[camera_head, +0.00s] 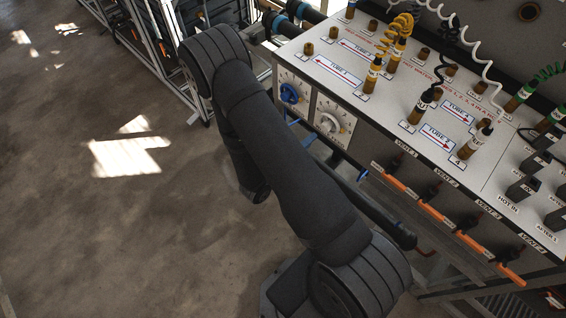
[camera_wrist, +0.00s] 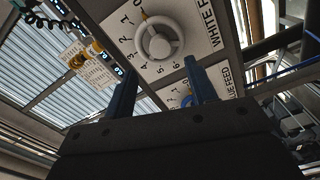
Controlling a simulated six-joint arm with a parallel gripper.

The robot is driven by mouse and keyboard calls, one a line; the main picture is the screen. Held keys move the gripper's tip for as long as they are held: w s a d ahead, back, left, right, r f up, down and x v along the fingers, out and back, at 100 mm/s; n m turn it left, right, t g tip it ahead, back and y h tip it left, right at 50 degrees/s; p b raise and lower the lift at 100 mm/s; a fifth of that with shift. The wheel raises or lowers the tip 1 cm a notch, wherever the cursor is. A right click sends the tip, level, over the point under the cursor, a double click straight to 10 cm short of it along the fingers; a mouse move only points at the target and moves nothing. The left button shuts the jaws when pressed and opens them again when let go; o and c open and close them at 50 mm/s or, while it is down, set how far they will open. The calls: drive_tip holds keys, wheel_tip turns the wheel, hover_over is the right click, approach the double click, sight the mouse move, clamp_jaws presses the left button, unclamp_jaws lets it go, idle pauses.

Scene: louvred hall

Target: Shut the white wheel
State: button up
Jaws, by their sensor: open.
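The white wheel (camera_head: 330,124) is on a white dial plate at the left end of the panel. In the wrist view the white wheel (camera_wrist: 159,45) is at the top middle, with numbers around it and a small orange mark at its upper left, near the 0. My gripper (camera_wrist: 162,62) is open, its two blue fingers apart and pointing toward the panel. The wheel shows between and beyond the fingertips, with nothing gripped. In the head view my arm hides most of the gripper.
A blue wheel (camera_head: 290,93) is beside the white one; in the wrist view the blue wheel (camera_wrist: 186,101) is partly hidden by the right finger. Orange handles (camera_head: 437,213) line the panel's lower front. Coiled hoses stand on the panel top. Floor to the left is clear.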

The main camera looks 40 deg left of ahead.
drive_tip(key=s, duration=1)
drive_tip(key=shift+s, duration=0.15)
